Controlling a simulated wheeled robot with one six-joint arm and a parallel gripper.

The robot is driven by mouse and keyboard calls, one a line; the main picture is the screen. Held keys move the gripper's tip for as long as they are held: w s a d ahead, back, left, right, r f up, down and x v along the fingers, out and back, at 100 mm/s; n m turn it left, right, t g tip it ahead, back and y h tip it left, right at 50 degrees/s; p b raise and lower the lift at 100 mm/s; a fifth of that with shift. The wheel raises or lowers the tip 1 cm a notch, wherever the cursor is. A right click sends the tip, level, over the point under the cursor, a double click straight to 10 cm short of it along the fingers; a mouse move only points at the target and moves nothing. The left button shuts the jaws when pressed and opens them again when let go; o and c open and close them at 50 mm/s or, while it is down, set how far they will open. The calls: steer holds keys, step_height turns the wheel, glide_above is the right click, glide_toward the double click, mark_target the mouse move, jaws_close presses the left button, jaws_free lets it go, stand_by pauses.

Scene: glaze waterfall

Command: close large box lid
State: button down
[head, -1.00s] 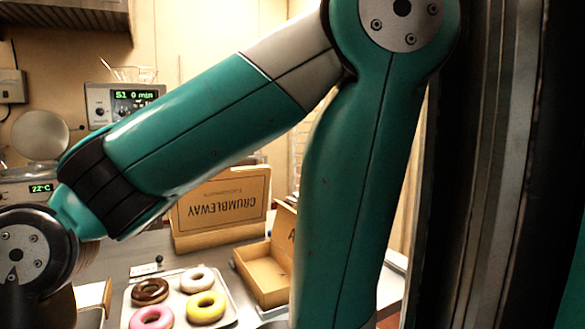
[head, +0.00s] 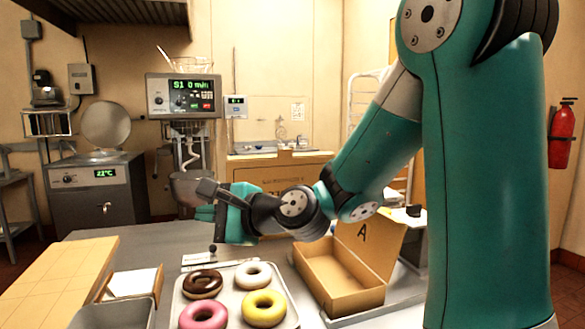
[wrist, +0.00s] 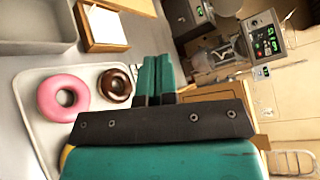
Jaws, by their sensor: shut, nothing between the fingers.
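The large brown cardboard box (head: 265,172) stands at the back of the counter. Its upright panel bears upside-down lettering, and my arm hides much of its lower part. I cannot tell the full lid angle. In the wrist view part of a brown cardboard panel (wrist: 218,92) shows beyond my gripper. My gripper (head: 203,212) is in front of the large box and to its left, above the counter behind the doughnut tray. Its teal fingers (wrist: 157,62) are together and empty in the wrist view, with no visible contact with the box.
A tray (head: 240,319) with several doughnuts lies in front. A smaller open box (head: 348,300), with its lid marked A raised, stands right of it. A grey bin (head: 112,318) and a wooden board (head: 60,277) are at left. A mixing machine (head: 182,98) stands behind.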

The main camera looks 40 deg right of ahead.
steer(key=w+d+r+m+t+h+b, duration=0.1)
steer(key=d+m+t+h, duration=0.55)
steer(key=d+m, duration=0.7)
steer(key=m+g+h, duration=0.2)
steer(key=m+h, duration=0.6)
steer(key=h, duration=0.1)
glide_toward(287, 152)
steer(key=shift+m+g, duration=0.25)
steer(key=shift+m, duration=0.1)
steer(key=p+x, duration=0.2)
steer(key=p, duration=0.2)
steer(key=p+x, duration=0.2)
steer(key=p, duration=0.1)
steer(key=p+x, duration=0.2)
steer(key=p, duration=0.2)
steer(key=shift+r+p, duration=0.3)
steer(key=shift+r, duration=0.05)
steer(key=shift+w+d+p, duration=0.3)
steer(key=shift+w+p, duration=0.3)
steer(key=shift+p, duration=0.05)
steer(key=shift+f, duration=0.1)
